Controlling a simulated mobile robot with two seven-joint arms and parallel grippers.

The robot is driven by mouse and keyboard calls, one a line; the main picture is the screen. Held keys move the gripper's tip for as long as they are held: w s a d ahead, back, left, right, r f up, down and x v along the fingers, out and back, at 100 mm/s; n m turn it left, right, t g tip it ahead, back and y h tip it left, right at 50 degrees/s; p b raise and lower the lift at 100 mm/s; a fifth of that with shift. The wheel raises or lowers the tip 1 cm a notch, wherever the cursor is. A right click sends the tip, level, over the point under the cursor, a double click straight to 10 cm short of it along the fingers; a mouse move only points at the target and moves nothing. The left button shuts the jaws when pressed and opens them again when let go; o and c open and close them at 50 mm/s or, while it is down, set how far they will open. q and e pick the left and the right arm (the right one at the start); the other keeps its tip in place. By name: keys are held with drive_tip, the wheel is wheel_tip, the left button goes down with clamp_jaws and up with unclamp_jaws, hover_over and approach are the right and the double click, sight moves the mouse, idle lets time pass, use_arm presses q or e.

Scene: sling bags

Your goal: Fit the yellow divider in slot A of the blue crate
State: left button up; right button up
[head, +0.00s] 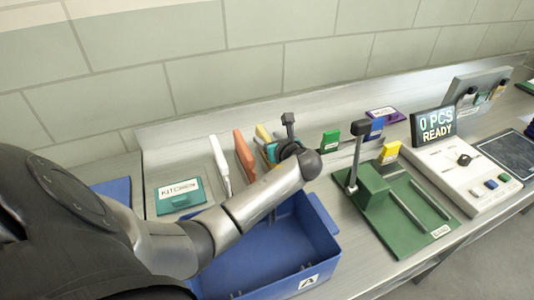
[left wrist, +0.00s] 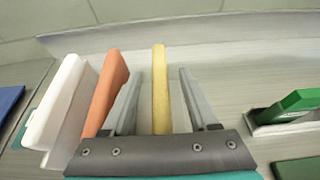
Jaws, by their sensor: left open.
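The yellow divider (head: 263,132) stands upright behind the blue crate, to the right of an orange one. In the left wrist view the yellow divider (left wrist: 160,88) is between the two fingers of my left gripper (left wrist: 161,74), which is open with a gap on each side. In the head view my left gripper (head: 270,149) is partly hidden behind its own wrist. The blue crate (head: 322,238) is in front, with a label "A" (head: 308,282) on its near wall. My arm covers part of the crate, and its slots are hard to make out. My right gripper is not in view.
An orange divider (left wrist: 107,90) and a white one (left wrist: 56,100) stand close left of the gripper. A teal "KITCHEN" piece (head: 180,195) lies further left. A green fixture (head: 400,215) with a post and a control box (head: 465,170) are on the right.

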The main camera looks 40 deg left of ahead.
use_arm(q)
drive_tip(key=shift+w+a+f, duration=0.25)
drive_tip(key=shift+a, duration=0.2)
clamp_jaws()
idle(1.1)
